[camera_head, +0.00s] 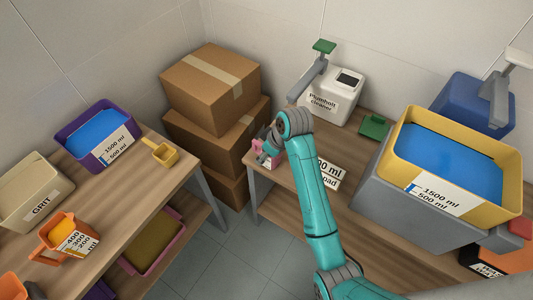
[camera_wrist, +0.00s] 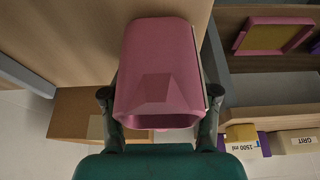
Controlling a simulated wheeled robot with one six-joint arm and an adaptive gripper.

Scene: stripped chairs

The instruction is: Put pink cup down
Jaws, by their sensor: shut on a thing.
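The pink cup (camera_wrist: 160,68) fills the middle of the wrist view, with its spout-like front towards the camera. My gripper (camera_wrist: 160,112) has one finger on each side of it and is shut on it. In the head view the pink cup (camera_head: 257,146) shows only in part at the left end of the right table (camera_head: 262,173), with my gripper (camera_head: 266,157) over it and hiding much of it. I cannot tell whether the cup touches the tabletop.
A labelled white block (camera_head: 328,172) stands behind my arm. A white Plumbolt cleaner container (camera_head: 333,97), a green piece (camera_head: 374,126) and a yellow tub (camera_head: 404,155) of blue liquid are on the right. Cardboard boxes (camera_head: 210,88) stand behind. The left table holds a yellow scoop (camera_head: 164,155).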

